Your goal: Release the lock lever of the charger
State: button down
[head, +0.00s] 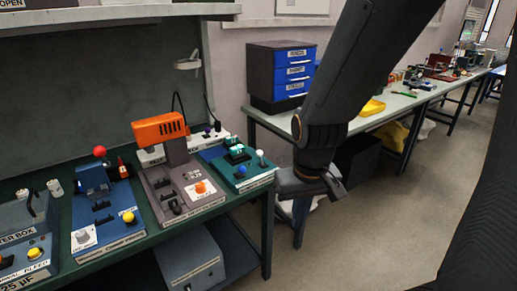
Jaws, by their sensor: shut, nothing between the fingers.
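Several small devices stand on the green bench top at left. I cannot tell for sure which one is the charger, as the labels are too small to read. A blue device (108,224) has a red ball knob (99,151), a grey dial and a yellow button. A blue-teal device (238,173) has a white ball-topped lever (260,154). My gripper (336,191) is at the end of my dark arm, right of the bench and apart from all devices. It appears shut and empty.
The green bench edge (215,213) ends right of the devices. A grey box (190,262) sits below the bench. The floor at right is clear.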

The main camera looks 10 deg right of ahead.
aim_at(260, 153)
jog(key=z, duration=0.35)
jog(key=i, duration=1.05)
jog(key=u, duration=0.55)
